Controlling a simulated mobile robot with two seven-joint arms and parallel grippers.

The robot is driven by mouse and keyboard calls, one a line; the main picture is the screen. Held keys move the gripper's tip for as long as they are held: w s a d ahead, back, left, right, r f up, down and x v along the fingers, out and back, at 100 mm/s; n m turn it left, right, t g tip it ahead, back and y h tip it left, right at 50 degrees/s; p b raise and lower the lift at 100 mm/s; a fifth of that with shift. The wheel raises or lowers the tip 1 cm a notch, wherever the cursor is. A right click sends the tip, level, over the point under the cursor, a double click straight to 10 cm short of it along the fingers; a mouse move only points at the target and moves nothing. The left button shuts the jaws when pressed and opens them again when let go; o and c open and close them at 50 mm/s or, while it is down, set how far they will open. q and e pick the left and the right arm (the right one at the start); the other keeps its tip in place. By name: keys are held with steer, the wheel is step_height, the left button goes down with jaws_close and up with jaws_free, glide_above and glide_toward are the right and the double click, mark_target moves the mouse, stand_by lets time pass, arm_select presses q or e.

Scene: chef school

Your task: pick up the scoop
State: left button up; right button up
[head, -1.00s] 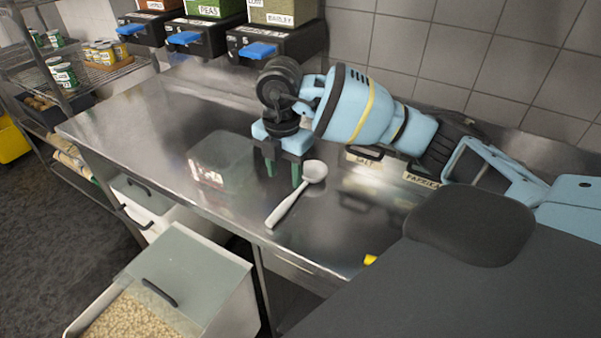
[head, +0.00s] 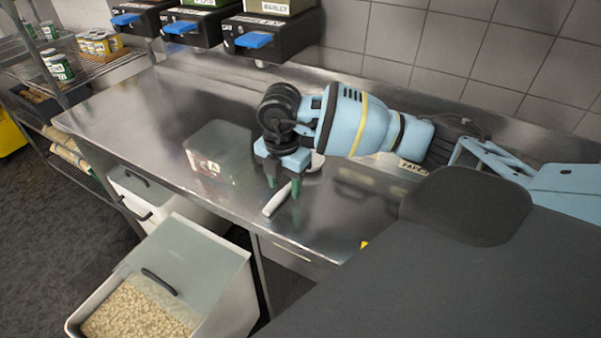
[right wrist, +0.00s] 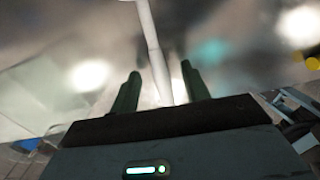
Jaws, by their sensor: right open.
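The scoop (head: 277,200) lies on the steel counter with its white handle toward the front edge. Its bowl is mostly hidden behind my right gripper in the head view. My right gripper (head: 284,187) is open and points down at the handle, with its green fingers on either side of it. In the right wrist view the scoop handle (right wrist: 155,50) runs down between the two fingers (right wrist: 158,92). I cannot tell whether a finger touches the handle. My left gripper is not in view.
A clear container (head: 220,152) stands on the steel counter (head: 120,110) left of my right gripper. Black dispensers (head: 270,36) with blue levers hang above the back. An open bin (head: 135,310) of pale pieces stands below the counter's front edge. The counter's left part is clear.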

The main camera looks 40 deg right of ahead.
steer(key=shift+f, duration=0.55)
jaws_close()
steer(key=shift+r, duration=0.1)
steer(key=shift+r, duration=0.4)
steer(key=r, duration=0.1)
steer(key=a+r, duration=0.1)
steer(key=shift+s+r, duration=0.1)
steer(key=shift+r, duration=0.2)
steer(key=s+a+r, duration=0.1)
steer(key=s+a, duration=0.2)
steer(key=a, duration=1.1)
steer(key=shift+a+r+b, duration=0.2)
steer(key=shift+a+b, duration=0.1)
steer(key=shift+a, duration=0.1)
